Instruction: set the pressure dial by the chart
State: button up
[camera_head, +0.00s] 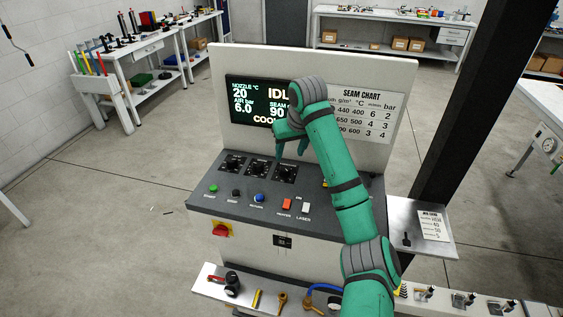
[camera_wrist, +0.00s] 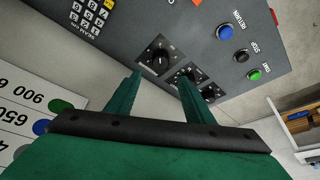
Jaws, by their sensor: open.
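Three black dials sit in a row on the sloped console: left (camera_head: 232,164), middle (camera_head: 259,168) and right (camera_head: 286,172). Their labels are too small to read. My gripper (camera_head: 291,150) is open and empty above the right dial. In the wrist view, the right dial (camera_wrist: 160,57) lies just beyond the gap between my fingertips (camera_wrist: 160,76); the other dials are partly behind one finger. The screen (camera_head: 242,106) reads nozzle 20 °C and air 6.0 bar.
Green (camera_head: 213,188), black (camera_head: 236,193) and blue (camera_head: 259,198) buttons and a red switch (camera_head: 286,205) stand below the dials. A red knob (camera_head: 221,230) is on the front. A keypad (camera_wrist: 92,15) is beside the right dial. A dark post (camera_head: 470,110) rises at right.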

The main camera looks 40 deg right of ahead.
aim_at(285, 168)
jog(key=x, duration=0.9)
jog(key=shift+f, duration=0.35)
jog(key=shift+c, duration=0.3)
jog(key=c, duration=1)
